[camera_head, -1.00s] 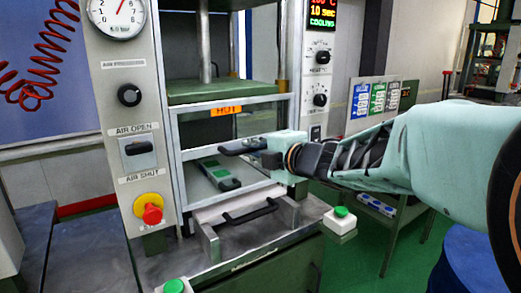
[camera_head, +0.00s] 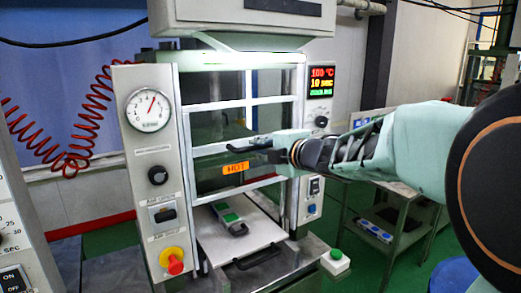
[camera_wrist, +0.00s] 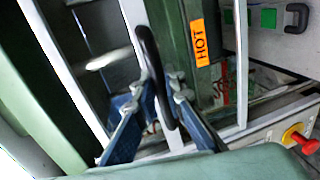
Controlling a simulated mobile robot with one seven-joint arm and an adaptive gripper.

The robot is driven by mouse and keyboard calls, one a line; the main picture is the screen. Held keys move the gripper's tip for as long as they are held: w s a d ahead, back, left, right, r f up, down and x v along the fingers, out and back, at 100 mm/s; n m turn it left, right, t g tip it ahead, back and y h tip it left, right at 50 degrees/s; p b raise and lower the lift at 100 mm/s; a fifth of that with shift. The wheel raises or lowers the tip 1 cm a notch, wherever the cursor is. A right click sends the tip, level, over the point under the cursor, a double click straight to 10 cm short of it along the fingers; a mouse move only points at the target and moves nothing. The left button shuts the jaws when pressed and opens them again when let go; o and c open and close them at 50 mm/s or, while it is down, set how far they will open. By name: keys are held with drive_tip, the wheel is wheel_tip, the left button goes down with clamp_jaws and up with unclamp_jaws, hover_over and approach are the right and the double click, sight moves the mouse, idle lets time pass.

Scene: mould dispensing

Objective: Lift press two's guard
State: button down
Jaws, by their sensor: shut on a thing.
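The guard is a clear panel in a pale frame (camera_head: 215,188) with an orange HOT label (camera_head: 236,168). It stands at the front of the press, with an open gap between its lower bar and the tray. My gripper (camera_head: 264,145) is at the guard's upper bar, coming from the right. In the wrist view, its blue fingers (camera_wrist: 157,92) lie on both sides of the guard's black handle (camera_wrist: 147,50) and are shut on it. The HOT label also shows there (camera_wrist: 201,43). A number on the press is not visible.
A tray (camera_head: 215,250) with a front handle and a green-and-grey mould (camera_head: 230,219) sits below the guard. A red knob (camera_head: 174,261) is at the left post, a green button (camera_head: 336,255) at the right. Another machine's panel (camera_head: 12,235) stands at far left.

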sight(249, 122)
wheel_tip(249, 122, up, 7)
drive_tip(key=p, duration=0.4)
drive_tip(key=shift+f+p, duration=0.15)
drive_tip(key=shift+p, duration=0.2)
drive_tip(key=c, duration=2)
unclamp_jaws()
